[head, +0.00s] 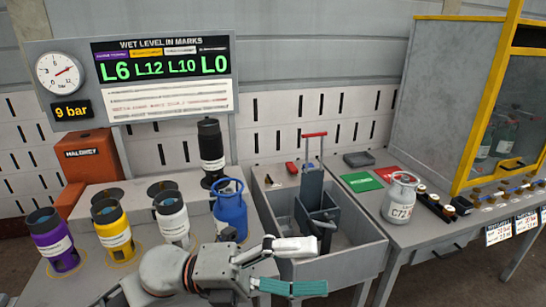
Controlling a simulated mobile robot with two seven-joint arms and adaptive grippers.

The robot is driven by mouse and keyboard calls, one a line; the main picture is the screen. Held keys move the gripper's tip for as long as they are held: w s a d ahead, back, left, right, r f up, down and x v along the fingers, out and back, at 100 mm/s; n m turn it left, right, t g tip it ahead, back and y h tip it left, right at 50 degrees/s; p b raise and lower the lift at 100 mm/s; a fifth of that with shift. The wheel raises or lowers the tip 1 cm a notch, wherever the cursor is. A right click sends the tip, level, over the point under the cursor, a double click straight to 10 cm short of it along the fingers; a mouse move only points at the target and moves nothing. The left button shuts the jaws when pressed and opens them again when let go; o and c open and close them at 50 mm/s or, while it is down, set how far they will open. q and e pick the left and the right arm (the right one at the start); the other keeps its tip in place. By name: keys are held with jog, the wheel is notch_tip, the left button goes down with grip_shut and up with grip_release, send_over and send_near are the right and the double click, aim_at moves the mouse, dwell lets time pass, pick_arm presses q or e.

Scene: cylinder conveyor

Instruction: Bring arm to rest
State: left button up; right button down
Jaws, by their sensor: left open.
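My left arm comes in from the bottom left. My left gripper (312,267) points right, its two fingers spread apart with nothing between them. It hangs over the front of the grey tub (345,268), to the right of the blue cylinder (230,212), which stands upright at the bench's right side. My right gripper is not in this view.
Purple (56,245), yellow (113,228), white (172,220) and black (211,155) canisters stand on the left bench. A white cylinder (400,197) stands on the right table beside a yellow-framed cabinet (482,100).

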pick_arm(q)
jog(key=w+a+f+n+t+y, duration=0.55)
jog(key=a+f+n+t, duration=0.2)
jog(key=n+t, duration=0.4)
jog(key=w+a+f+n+t+y, duration=0.4)
jog(key=w+a+f+n+t, duration=0.35)
jog(key=n, duration=0.75)
jog(key=s+a+f+n+g+y, duration=0.2)
jog(key=s+f, duration=0.3)
jog(key=f, duration=0.4)
jog(key=s+a+f+n+g+y, duration=0.1)
jog(key=s+a+f+n+y, duration=0.2)
jog(key=f, duration=0.7)
jog(key=s+a+f+n+g+y, duration=0.2)
jog(key=s+a+f, duration=0.4)
jog(key=f, duration=0.4)
jog(key=shift+s+f+n+g+y, duration=0.25)
jog(key=shift+s+n+y, duration=0.35)
jog(key=shift+n, duration=0.65)
jog(key=shift+r, duration=0.15)
